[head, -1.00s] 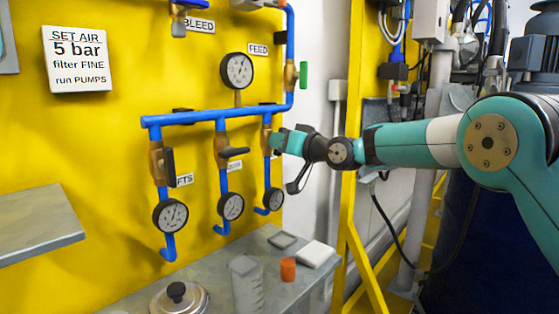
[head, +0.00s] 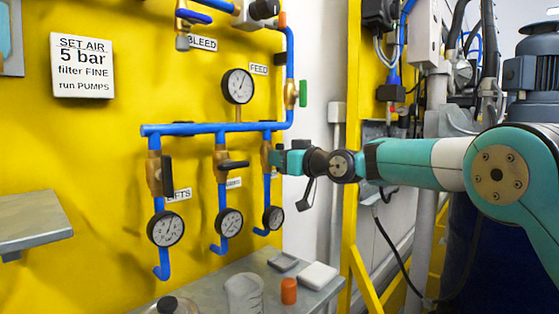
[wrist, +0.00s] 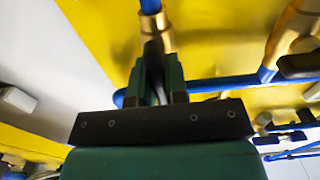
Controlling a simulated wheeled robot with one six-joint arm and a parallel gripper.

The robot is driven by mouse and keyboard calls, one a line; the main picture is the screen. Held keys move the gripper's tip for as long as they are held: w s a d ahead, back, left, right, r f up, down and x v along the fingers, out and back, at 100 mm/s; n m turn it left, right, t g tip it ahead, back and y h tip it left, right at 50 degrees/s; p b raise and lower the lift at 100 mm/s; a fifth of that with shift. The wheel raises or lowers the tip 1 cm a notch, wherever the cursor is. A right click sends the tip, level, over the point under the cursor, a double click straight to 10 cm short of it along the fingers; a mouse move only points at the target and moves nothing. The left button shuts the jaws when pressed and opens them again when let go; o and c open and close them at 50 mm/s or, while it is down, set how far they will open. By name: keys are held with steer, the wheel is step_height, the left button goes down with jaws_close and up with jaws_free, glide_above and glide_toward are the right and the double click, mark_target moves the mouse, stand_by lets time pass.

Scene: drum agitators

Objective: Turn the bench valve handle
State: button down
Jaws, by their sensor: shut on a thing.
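The bench valve (head: 265,152) is the brass valve on the right-hand blue drop pipe of the yellow panel. It also shows at the top middle of the wrist view (wrist: 158,37). My gripper (head: 277,160) reaches it from the right. In the wrist view, the two teal fingers of my gripper (wrist: 161,78) are shut on its dark handle (wrist: 153,49), which is mostly hidden between them. The handle's exact angle cannot be told. A gauge (head: 273,218) hangs below this valve.
The middle valve handle (head: 234,164) lies level and the left one (head: 168,175) stands upright, both close left. A feed gauge (head: 238,86) sits above the blue manifold (head: 190,129). Below, the bench holds an orange cap (head: 289,291) and a beaker (head: 243,293). A yellow post (head: 353,150) stands right.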

steer(key=c, duration=1.1)
jaws_free()
steer(key=shift+c, duration=0.2)
steer(key=shift+d, duration=0.1)
steer(key=b+v, duration=0.4)
steer(key=v, duration=1.3)
steer(key=shift+s+d, duration=0.1)
